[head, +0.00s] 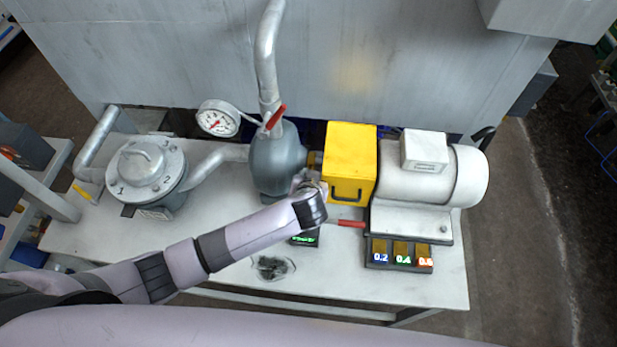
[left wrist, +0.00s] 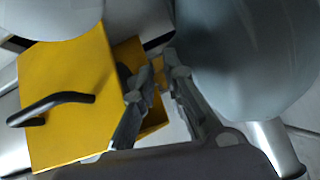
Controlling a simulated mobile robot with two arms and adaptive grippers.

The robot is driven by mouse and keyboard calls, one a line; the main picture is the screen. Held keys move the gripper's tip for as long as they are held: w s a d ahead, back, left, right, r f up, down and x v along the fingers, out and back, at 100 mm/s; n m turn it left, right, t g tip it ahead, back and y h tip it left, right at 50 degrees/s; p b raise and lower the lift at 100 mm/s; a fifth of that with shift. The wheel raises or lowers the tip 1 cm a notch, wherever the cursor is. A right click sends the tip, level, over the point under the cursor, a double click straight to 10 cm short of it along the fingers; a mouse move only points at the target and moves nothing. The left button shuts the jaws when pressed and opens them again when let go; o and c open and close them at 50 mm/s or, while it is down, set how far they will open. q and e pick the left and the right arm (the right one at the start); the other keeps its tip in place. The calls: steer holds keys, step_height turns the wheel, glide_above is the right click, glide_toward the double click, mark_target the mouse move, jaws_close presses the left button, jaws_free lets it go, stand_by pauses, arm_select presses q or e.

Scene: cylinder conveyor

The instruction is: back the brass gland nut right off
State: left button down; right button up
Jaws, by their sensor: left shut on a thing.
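The brass gland nut (head: 314,158) shows as a small gold-coloured piece between the grey pump body (head: 277,165) and the yellow guard box (head: 350,150). In the left wrist view the brass nut (left wrist: 158,70) lies between my fingertips. My left gripper (head: 312,184) reaches in from the left, just in front of the gap between pump and guard. In the left wrist view my left gripper (left wrist: 160,80) is shut on the brass nut, a finger on each side. The fingers hide much of the nut, and its thread cannot be seen. My right gripper is not in view.
The grey motor (head: 430,172) stands right of the guard. A red-handled tool (head: 346,223) lies near a tray (head: 398,265) of pieces marked 0.2, 0.4 and 0.6. A gauge (head: 217,120) and red lever (head: 276,117) stand behind. The bench front (head: 340,275) has free room.

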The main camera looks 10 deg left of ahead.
arm_select(q)
steer(key=f+t+b, duration=0.1)
steer(key=b, duration=0.2)
steer(key=shift+s, duration=0.2)
stand_by(0.3)
steer(key=c, duration=1.9)
jaws_free()
